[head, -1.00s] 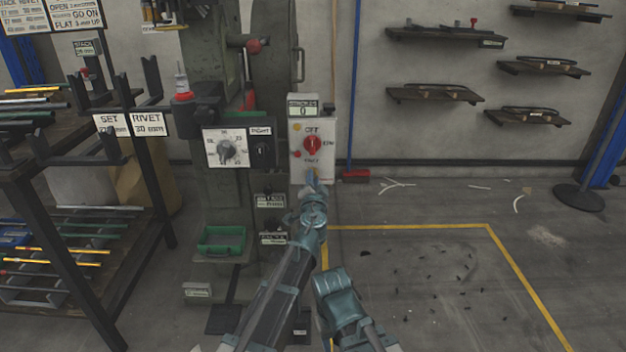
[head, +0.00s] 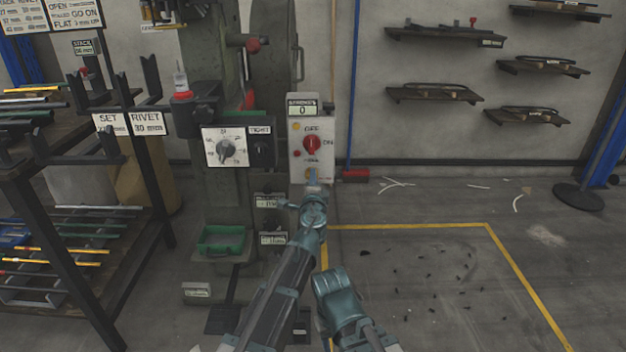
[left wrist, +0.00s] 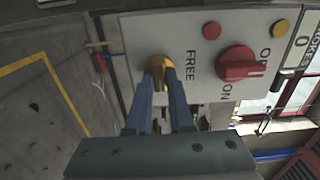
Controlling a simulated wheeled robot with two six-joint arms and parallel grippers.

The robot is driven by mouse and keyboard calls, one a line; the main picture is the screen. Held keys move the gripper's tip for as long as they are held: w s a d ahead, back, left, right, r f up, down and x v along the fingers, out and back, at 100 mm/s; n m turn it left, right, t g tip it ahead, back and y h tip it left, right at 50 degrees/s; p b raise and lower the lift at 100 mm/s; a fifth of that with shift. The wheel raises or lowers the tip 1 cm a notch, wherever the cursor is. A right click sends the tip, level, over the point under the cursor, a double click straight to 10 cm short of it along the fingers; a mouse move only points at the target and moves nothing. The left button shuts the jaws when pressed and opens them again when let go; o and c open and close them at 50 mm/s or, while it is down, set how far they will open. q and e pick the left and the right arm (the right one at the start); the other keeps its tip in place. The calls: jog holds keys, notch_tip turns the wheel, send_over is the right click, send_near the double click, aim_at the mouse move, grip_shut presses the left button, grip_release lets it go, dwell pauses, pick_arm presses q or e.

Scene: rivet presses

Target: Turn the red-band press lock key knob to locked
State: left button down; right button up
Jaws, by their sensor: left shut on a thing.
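The brass key knob (left wrist: 158,68) sits on the pale switch box beside the word FREE. My left gripper (left wrist: 160,92) is shut on this knob, one blue finger on each side. In the head view the left gripper (head: 313,181) reaches the lower part of the switch box (head: 298,168), below the red selector knob (head: 311,144). The fingers partly cover the key knob there, and its exact turn angle is hard to read. The red selector also shows in the wrist view (left wrist: 240,64), near the word ON. My right gripper is not seen.
The press column carries a dial panel (head: 225,146) left of the switch box and a green tray (head: 221,240) lower down. A rack of rods (head: 68,232) stands at left. Wall shelves (head: 436,93) hang at right.

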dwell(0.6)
pick_arm(q)
jog(key=c, duration=0.8)
grip_release()
